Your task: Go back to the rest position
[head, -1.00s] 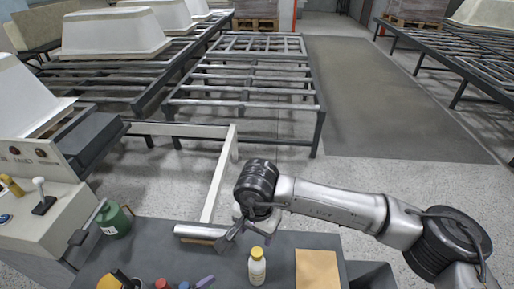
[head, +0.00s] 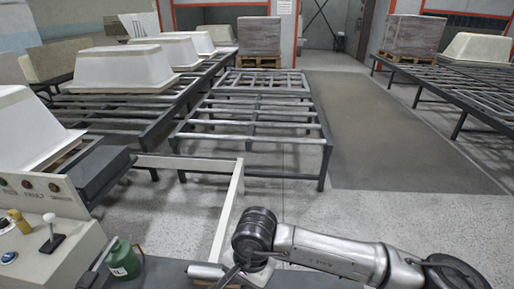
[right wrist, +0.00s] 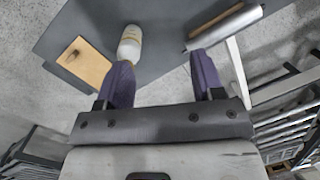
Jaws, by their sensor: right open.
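My right arm (head: 330,254) comes in from the right along the bottom of the head view. Its hand is mostly cut off there by the lower edge. In the right wrist view my right gripper (right wrist: 162,64) is open, with two purple fingers wide apart and nothing between them. It is over the dark grey worktop (right wrist: 165,30). A white bottle (right wrist: 130,42) is just past the tip of the left finger in the picture; I cannot tell how close it is. My left gripper is not in view.
A tan board (right wrist: 83,65) and a metallic roller (right wrist: 225,25) lie on the worktop. A green canister (head: 123,258) stands beside the control console (head: 40,240). White tub shells (head: 122,68) sit on roller racks at the left. An empty rack (head: 250,130) stands ahead; the floor (head: 385,135) right of it is clear.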

